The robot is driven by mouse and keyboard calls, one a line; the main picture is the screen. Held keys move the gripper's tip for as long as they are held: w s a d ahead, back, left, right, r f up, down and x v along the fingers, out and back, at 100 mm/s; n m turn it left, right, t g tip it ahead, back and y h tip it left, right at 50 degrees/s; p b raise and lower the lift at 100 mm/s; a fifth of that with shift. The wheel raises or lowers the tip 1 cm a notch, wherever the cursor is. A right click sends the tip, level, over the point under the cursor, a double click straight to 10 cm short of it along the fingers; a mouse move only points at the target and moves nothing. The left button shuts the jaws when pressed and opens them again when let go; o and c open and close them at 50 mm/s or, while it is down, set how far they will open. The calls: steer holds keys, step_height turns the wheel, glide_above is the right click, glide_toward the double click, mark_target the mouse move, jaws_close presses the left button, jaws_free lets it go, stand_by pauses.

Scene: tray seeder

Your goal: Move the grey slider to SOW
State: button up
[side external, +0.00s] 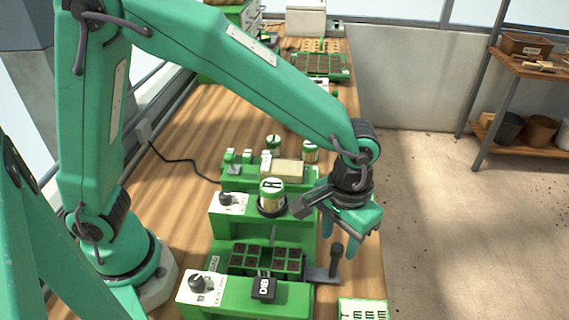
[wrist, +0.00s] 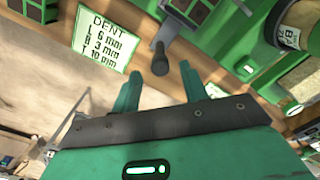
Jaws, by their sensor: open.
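The grey slider (side external: 320,274) is a flat grey plate with an upright black handle (side external: 336,257), at the right side of the front green seeder unit (side external: 225,268). In the wrist view the slider's grey part (wrist: 168,31) shows beyond my fingers. My gripper (side external: 341,243) is open and empty, pointing down just above and around the top of the handle. In the wrist view its green fingertips (wrist: 174,66) are spread near the handle. I cannot tell whether a finger touches it. I cannot read a SOW mark in either view.
A black block marked DIB (side external: 264,288) and a dial (side external: 198,284) sit on the unit's front. A seed jar (side external: 271,195) stands behind. A DENT card (wrist: 107,40) lies close by. Open floor is to the right of the bench.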

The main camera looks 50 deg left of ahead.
steer(key=shift+f, duration=0.95)
jaws_close()
steer(key=shift+w, duration=0.1)
steer(key=w+a, duration=0.7)
jaws_free()
